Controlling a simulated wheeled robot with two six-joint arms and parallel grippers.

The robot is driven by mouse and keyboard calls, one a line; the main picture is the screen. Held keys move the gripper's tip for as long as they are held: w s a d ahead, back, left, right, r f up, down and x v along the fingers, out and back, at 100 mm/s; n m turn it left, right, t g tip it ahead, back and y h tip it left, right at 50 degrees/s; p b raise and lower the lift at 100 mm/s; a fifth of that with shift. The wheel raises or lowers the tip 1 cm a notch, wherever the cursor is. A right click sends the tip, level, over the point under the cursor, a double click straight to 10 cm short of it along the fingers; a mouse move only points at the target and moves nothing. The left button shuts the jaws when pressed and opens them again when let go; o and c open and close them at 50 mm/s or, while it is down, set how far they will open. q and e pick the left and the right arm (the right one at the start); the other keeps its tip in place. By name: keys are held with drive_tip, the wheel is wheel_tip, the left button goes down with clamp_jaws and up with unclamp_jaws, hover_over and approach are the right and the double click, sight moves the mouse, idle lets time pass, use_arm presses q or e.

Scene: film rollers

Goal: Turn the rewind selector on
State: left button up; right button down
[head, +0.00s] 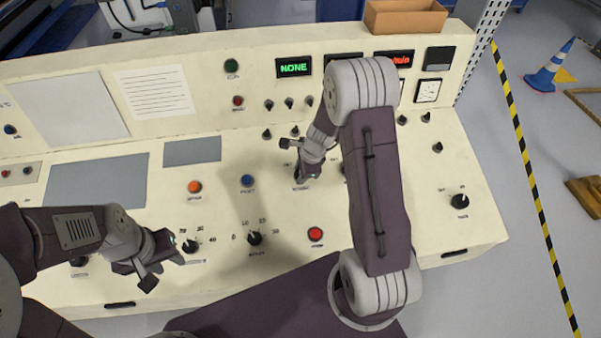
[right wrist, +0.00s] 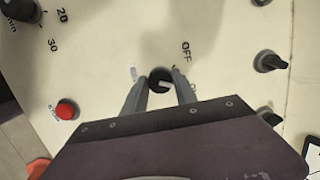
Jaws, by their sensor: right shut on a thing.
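The rewind selector is a small black knob on the cream console. In the right wrist view the knob (right wrist: 160,80) sits between my two fingers, with an OFF label beside it and another label too faint to read. In the head view my right gripper (head: 304,174) is down at the panel and partly covers the knob. My right gripper (right wrist: 157,92) is shut on the knob. My left gripper (head: 163,262) is open and empty above the lower left of the console, left of a numbered dial.
Around the right gripper are a red button (head: 315,233), a numbered dial (head: 254,238), a blue button (head: 247,180) and several small black knobs. A green NONE display (head: 293,67) is on the upright back panel. A cardboard box (head: 405,17) stands on top.

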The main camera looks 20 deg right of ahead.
drive_tip(key=shift+m, duration=0.5)
drive_tip(key=c, duration=1)
unclamp_jaws()
drive_tip(key=p+v, duration=0.3)
drive_tip(key=v, duration=0.6)
drive_tip(key=shift+s, duration=0.1)
